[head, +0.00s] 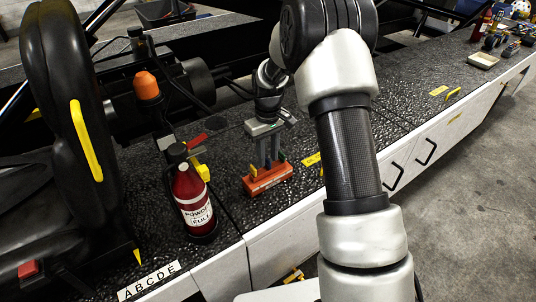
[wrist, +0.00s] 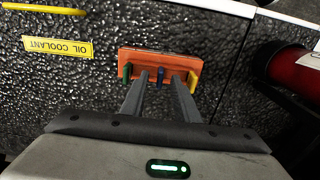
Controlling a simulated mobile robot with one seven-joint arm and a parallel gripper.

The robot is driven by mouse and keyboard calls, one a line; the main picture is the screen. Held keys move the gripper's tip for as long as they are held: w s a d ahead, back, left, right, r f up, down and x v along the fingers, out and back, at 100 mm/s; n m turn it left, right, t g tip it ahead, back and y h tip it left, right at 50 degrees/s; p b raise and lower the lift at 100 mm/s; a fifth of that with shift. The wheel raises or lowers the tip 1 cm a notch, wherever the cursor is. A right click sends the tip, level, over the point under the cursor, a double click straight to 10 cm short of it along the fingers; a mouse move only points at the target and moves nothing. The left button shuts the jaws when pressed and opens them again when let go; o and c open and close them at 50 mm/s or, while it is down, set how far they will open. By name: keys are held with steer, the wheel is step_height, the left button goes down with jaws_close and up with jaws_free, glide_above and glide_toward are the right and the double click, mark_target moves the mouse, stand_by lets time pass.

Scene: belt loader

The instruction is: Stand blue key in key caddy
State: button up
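The key caddy (head: 268,184) is an orange-red block on the black speckled deck, below my gripper. It also shows in the wrist view (wrist: 188,60). The blue key (wrist: 160,75) shows upright at the caddy's middle, between a green key (wrist: 127,72) and a yellow key (wrist: 192,81). My gripper (wrist: 160,76) points down at the caddy with its fingers apart. The blue key is between the fingertips, with a visible gap on each side. In the head view my gripper (head: 268,162) is just above the caddy, and its fingers largely hide the blue key.
A red fire extinguisher (head: 192,200) stands close left of the caddy. A yellow oil coolant label (wrist: 58,49) and a yellow handle (wrist: 42,8) are on the deck to the other side. An orange-capped part (head: 146,86) rises behind the extinguisher. The deck's front edge is near the caddy.

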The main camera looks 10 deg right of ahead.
mark_target(268, 159)
steer(key=shift+r, duration=0.1)
step_height(268, 159, up, 17)
steer(key=shift+p, duration=0.4)
steer(key=shift+r, duration=0.1)
